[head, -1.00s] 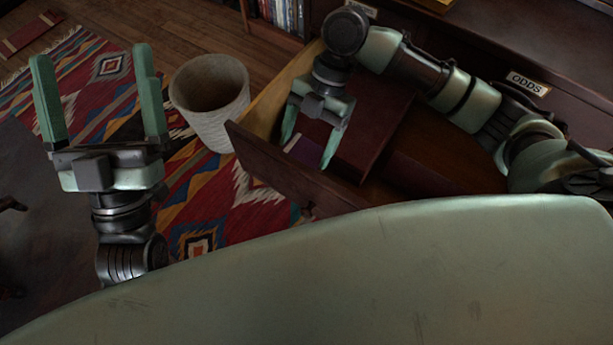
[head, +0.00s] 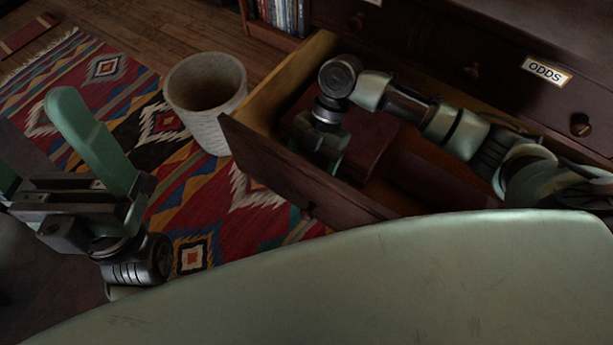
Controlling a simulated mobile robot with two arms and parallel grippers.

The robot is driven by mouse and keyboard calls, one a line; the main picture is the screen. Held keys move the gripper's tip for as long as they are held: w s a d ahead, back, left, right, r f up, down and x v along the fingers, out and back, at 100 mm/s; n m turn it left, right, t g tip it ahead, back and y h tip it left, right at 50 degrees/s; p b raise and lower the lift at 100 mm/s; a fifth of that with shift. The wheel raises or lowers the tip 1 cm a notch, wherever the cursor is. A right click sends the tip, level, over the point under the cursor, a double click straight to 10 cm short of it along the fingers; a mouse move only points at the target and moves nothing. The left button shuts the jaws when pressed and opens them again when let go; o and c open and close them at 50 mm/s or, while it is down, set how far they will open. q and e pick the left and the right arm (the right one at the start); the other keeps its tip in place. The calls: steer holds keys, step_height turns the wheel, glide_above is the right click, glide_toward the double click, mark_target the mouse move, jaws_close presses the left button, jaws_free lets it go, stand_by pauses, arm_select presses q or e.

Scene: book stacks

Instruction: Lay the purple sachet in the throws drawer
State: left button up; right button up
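A wooden drawer (head: 262,158) stands pulled out in the middle of the head view; its front faces away from me and I cannot read a label on it. My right gripper (head: 322,160) points down inside this drawer, close behind its front panel. Its fingertips are dark and mostly hidden, so I cannot tell whether it is open or shut. No purple sachet shows now; the space under the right gripper is hidden. My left gripper (head: 62,150) is open and empty at the left, over the floor and rug, away from the drawer.
A dark red box-like thing (head: 372,140) lies in the drawer beside my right gripper. A pale woven bin (head: 212,125) stands left of the drawer on a patterned rug (head: 215,205). A cabinet drawer labelled ODDS (head: 547,71) is at the right. Books (head: 280,14) fill a low shelf behind.

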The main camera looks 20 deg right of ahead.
step_height(320, 180, down, 2)
steer(key=shift+f, duration=0.1)
steer(key=o, duration=1.5)
steer(key=shift+r, duration=0.25)
